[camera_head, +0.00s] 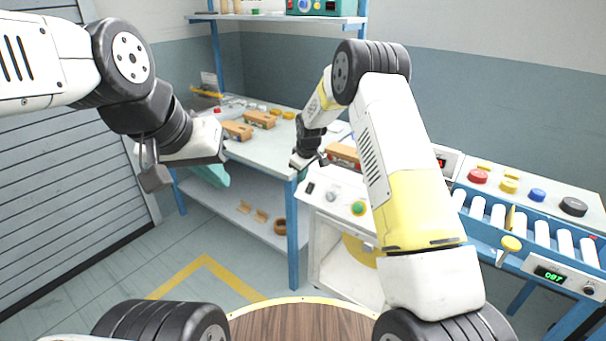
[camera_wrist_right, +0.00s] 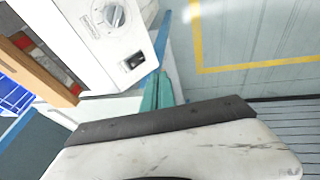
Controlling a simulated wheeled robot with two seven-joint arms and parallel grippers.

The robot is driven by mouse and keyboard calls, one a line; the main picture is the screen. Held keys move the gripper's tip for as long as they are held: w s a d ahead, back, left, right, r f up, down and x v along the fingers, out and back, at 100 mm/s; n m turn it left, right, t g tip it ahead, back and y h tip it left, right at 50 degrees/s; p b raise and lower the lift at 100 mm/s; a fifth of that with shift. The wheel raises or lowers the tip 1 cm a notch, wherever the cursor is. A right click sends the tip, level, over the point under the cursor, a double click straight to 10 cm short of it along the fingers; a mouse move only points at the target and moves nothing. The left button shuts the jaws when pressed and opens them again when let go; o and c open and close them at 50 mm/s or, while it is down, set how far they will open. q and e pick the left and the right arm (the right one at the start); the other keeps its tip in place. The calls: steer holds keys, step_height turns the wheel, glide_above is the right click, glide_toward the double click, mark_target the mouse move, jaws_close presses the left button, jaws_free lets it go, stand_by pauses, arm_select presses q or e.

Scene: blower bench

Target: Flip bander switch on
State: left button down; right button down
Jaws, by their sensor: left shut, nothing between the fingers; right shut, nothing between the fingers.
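The bander is a white machine (camera_head: 318,218) in the middle right of the head view. Its front panel carries a small black rocker switch (camera_head: 310,188), a dial (camera_head: 333,196) and a green button (camera_head: 358,208). In the right wrist view the switch (camera_wrist_right: 133,62) is clear, beside the dial (camera_wrist_right: 113,16); I cannot tell its position for certain. My right gripper (camera_head: 308,160) is shut and empty, just above the panel near the switch and apart from it. My left gripper (camera_head: 208,153) is shut and empty, raised in front of the bench at the left.
A light bench (camera_head: 265,153) holds several wooden pieces (camera_head: 237,130). A wooden piece (camera_head: 343,154) sits atop the bander. A blue roller conveyor (camera_head: 520,222) with coloured buttons stands at the right. A round wooden surface (camera_head: 300,322) lies at the front. Floor at the left is clear.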

steer(key=s+r, duration=0.2)
steer(key=r, duration=0.1)
steer(key=shift+r, duration=0.1)
steer(key=s+d+r+m, duration=0.2)
steer(key=s+d+r, duration=0.2)
steer(key=s+r, duration=0.45)
steer(key=s+d+r+m, duration=0.2)
steer(key=s+d+r, duration=0.35)
steer(key=r, duration=0.65)
steer(key=s+d+r+m, duration=0.1)
steer(key=s+m, duration=0.1)
steer(key=s, duration=0.7)
steer(key=s+d+r+m+t, duration=0.1)
steer(key=s+d+r+m, duration=0.1)
steer(key=s, duration=0.7)
steer(key=s+d+r+m+t+y, duration=0.1)
steer(key=s, duration=0.8)
steer(key=shift+s+d+r+m, duration=0.25)
steer(key=shift+d+m, duration=0.15)
